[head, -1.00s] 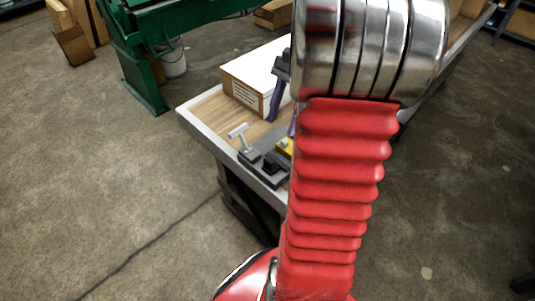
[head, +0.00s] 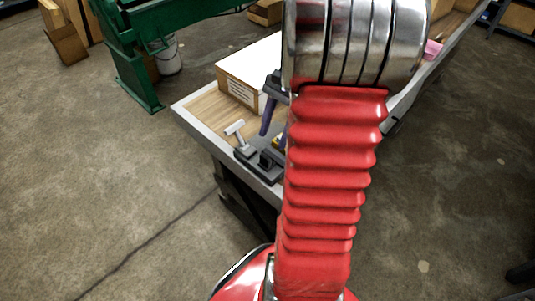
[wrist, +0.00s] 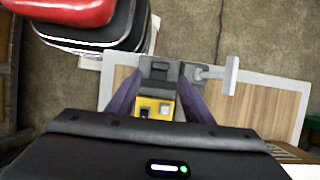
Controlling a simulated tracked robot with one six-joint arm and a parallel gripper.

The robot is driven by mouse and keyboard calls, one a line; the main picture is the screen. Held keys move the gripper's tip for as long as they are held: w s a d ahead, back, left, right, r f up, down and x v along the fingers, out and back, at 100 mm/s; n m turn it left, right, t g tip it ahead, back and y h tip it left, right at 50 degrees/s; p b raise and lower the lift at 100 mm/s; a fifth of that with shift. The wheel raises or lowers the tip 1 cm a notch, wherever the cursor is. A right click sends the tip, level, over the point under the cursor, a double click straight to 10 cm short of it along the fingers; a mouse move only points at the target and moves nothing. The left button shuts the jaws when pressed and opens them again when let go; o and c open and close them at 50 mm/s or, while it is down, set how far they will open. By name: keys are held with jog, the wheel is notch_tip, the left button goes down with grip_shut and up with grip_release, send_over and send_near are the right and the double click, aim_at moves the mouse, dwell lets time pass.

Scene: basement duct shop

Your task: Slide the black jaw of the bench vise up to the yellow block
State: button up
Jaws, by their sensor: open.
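The bench vise (head: 262,166) sits at the near corner of the bench, with a grey T-handle (head: 236,128) at its left. It also shows in the wrist view, with the T-handle (wrist: 230,76) to the right. The black jaw (head: 268,158) is small and dark; its outline is hard to separate from the vise body in the wrist view. The yellow block (wrist: 148,108) lies between my fingers in the wrist view; in the head view my arm mostly hides it. My gripper (wrist: 160,80) is open, its purple fingers apart, reaching down over the vise. Finger contact cannot be told.
A white-topped box (head: 245,75) stands on the wooden bench (head: 203,103) just behind the vise. A green machine (head: 128,65) and a bucket (head: 167,57) stand beyond. A pink item (head: 433,49) lies farther along the bench. Floor left of the bench is open.

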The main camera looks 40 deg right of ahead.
aim_at(269, 158)
jog(key=x, duration=0.8)
jog(key=shift+r, duration=0.1)
grip_shut()
dwell(0.4)
